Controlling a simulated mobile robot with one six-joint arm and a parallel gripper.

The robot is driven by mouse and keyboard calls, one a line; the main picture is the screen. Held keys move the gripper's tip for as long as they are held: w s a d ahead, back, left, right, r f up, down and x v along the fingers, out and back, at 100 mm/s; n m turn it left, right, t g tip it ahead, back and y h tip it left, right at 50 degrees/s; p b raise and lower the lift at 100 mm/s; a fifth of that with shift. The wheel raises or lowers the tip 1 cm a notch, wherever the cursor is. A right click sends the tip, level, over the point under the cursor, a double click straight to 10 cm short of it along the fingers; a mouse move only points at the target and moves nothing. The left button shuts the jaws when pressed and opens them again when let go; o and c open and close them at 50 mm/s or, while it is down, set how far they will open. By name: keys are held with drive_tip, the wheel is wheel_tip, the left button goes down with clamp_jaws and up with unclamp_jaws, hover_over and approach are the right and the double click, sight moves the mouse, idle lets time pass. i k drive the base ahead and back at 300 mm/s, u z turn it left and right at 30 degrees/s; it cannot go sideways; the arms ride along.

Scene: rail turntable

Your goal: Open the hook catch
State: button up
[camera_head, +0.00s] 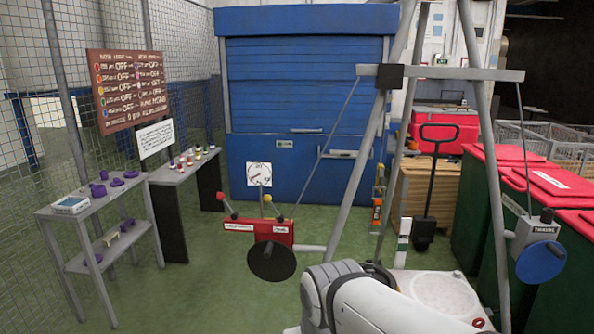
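I cannot pick out the hook catch for certain. A small orange and yellow fitting (377,200) is on or beside a leg of the grey A-frame (345,150), near the middle; it is too small to tell what it is. A blue roller shutter cabinet (305,90) at the back has a small handle or latch (344,154) low on its front; its details are too small to read. My arm's grey-white links show at the bottom centre, in front of the A-frame. My gripper is not in view.
Red-lidded green bins (510,210) stand right. A shelf (75,215) with purple items stands left. Green floor (190,290) is clear between.

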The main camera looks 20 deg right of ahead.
sight(381, 181)
drive_tip(key=i, duration=1.25)
drive_tip(key=z, duration=0.75)
drive_tip(key=k, duration=0.65)
drive_tip(key=z, duration=0.25)
drive_tip(key=i, duration=0.75)
drive_tip(key=u, duration=0.15)
